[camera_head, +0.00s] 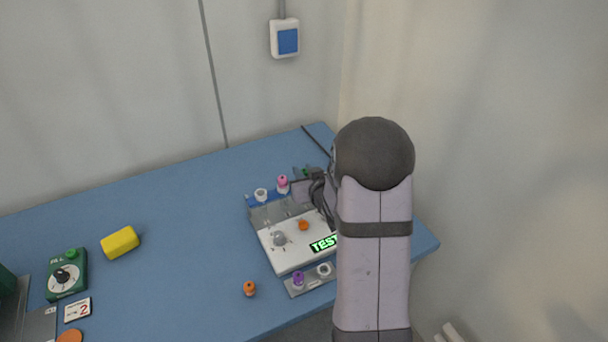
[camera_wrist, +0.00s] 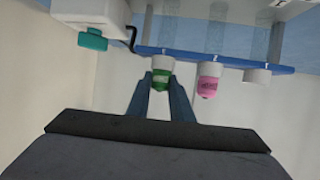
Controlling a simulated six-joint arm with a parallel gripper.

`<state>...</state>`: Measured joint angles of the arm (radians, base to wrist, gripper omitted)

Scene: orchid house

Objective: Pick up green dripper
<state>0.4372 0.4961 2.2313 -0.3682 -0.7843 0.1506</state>
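The green dripper (camera_wrist: 161,79) sits in a white cup at the blue rack edge in the wrist view. My gripper (camera_wrist: 161,84) has one finger on each side of it, very close to its sides. I cannot tell whether the fingers press on it or stand just clear. In the head view my gripper (camera_head: 318,185) is at the rack's right end, partly hidden by my arm, and the dripper is hard to make out there.
The pink dripper (camera_wrist: 208,84) stands beside the right finger, with an empty white cup (camera_wrist: 257,75) beyond it. The tester (camera_head: 284,254) shows a lit TEST sign.

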